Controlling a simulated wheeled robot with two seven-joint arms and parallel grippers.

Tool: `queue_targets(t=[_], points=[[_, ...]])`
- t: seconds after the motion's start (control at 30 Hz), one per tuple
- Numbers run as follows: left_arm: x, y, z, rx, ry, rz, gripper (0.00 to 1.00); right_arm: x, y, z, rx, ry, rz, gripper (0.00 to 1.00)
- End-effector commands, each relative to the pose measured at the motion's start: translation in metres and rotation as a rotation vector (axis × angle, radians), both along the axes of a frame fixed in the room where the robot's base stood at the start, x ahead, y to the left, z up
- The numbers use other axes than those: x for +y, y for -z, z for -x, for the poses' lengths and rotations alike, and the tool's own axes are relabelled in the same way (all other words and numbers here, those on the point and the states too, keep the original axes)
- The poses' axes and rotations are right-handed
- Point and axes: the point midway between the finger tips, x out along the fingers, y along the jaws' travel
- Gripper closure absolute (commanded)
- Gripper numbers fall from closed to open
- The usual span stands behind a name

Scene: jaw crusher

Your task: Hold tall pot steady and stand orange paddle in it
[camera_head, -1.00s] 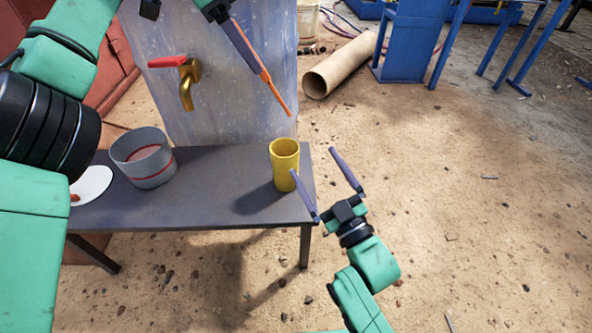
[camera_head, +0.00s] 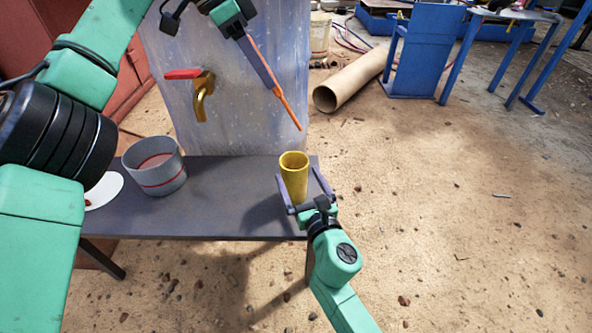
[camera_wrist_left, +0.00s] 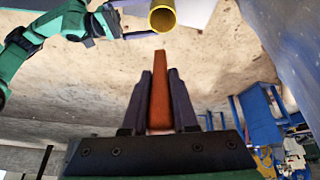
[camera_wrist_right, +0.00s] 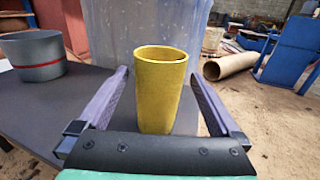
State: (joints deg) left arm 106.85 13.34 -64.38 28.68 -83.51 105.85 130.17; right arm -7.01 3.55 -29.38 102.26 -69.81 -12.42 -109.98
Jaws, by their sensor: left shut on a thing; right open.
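The tall yellow pot (camera_head: 294,180) stands upright at the right end of the table. My right gripper (camera_head: 306,190) is open with one finger on each side of the pot. In the right wrist view the pot (camera_wrist_right: 160,90) sits between the fingers, with gaps showing on both sides. My left gripper (camera_head: 270,85) is shut on the orange paddle (camera_head: 285,108), above and behind the pot. The paddle tilts, its free end pointing down and right. In the left wrist view the paddle (camera_wrist_left: 160,92) points towards the pot's open mouth. The pot's inside bottom is hidden.
A grey pot with a red band (camera_head: 156,168) and a white plate (camera_head: 104,190) stand on the left of the table (camera_head: 230,195). A brass tap with a red handle (camera_head: 201,95) is on the panel behind. The middle of the table is clear.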

Motion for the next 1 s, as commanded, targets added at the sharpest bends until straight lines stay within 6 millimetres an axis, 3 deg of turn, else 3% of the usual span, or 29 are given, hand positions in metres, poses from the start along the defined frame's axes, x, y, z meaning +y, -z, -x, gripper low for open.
queue_targets(t=[0.1,0.2,0.53,0.7,0.73,0.87,1.0], points=[[0.000,0.000,0.000,0.000,0.000,0.000,1.00,0.008,-0.001,-0.025,0.000,0.001,-0.003,0.00],[0.000,0.000,0.000,0.000,0.000,0.000,1.00,0.012,-0.001,-0.038,0.000,0.001,-0.002,0.00],[0.000,0.000,0.000,0.000,0.000,0.000,1.00,0.015,0.000,-0.044,0.001,-0.001,-0.003,0.00],[0.000,0.000,0.000,0.000,0.000,0.000,1.00,0.014,0.000,-0.044,0.001,-0.001,-0.003,0.65],[0.000,0.000,0.000,0.000,0.000,0.000,1.00,0.014,0.000,-0.044,0.001,-0.001,-0.004,0.74],[-0.007,0.006,0.003,-0.011,-0.006,-0.052,1.00,0.014,0.000,-0.044,0.001,-0.001,-0.004,0.74],[-0.027,0.029,0.010,-0.076,-0.047,-0.224,1.00,0.015,0.000,-0.044,0.001,-0.001,-0.004,0.74]])
